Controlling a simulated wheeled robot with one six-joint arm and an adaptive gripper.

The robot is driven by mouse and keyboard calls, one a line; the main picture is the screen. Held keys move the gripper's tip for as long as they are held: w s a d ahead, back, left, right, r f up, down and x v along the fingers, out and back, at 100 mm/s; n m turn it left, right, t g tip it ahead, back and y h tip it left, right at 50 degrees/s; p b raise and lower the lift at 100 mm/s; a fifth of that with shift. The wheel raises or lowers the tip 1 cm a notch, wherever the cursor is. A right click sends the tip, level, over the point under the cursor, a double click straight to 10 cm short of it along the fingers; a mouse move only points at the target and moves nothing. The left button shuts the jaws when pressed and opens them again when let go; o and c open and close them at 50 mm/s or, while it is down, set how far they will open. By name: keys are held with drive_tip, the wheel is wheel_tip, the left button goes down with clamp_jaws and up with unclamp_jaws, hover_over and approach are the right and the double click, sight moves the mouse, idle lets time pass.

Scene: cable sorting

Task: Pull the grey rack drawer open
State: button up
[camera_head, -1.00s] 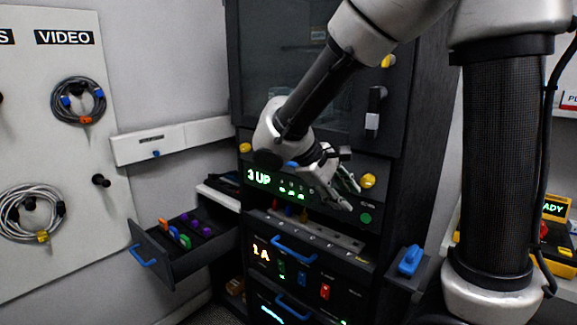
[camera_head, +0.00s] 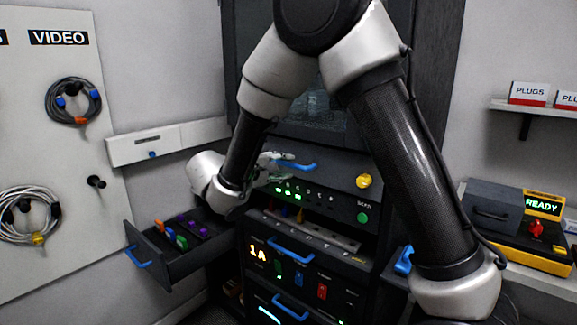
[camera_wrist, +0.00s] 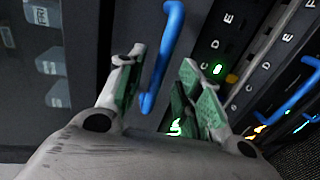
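The grey rack drawer front (camera_head: 335,172) spans the rack just below the dark glass door in the head view. Its blue bar handle (camera_head: 300,167) is partly hidden by my gripper (camera_head: 287,160), which reaches in from the left. In the wrist view, my gripper (camera_wrist: 162,60) is open, with green-padded fingers apart. The blue handle (camera_wrist: 165,50) shows between the fingers, with visible gaps on both sides. I cannot tell whether either finger touches it. The drawer front looks flush with the rack.
A side drawer (camera_head: 160,268) with coloured plugs stands open at the lower left, below my forearm. Units with blue handles (camera_head: 291,250) lie lower in the rack. A yellow knob (camera_head: 363,181) projects at right. A case (camera_head: 480,218) stands on the right.

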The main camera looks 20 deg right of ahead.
sight(287, 165)
drive_tip(key=shift+x, duration=1.75)
clamp_jaws()
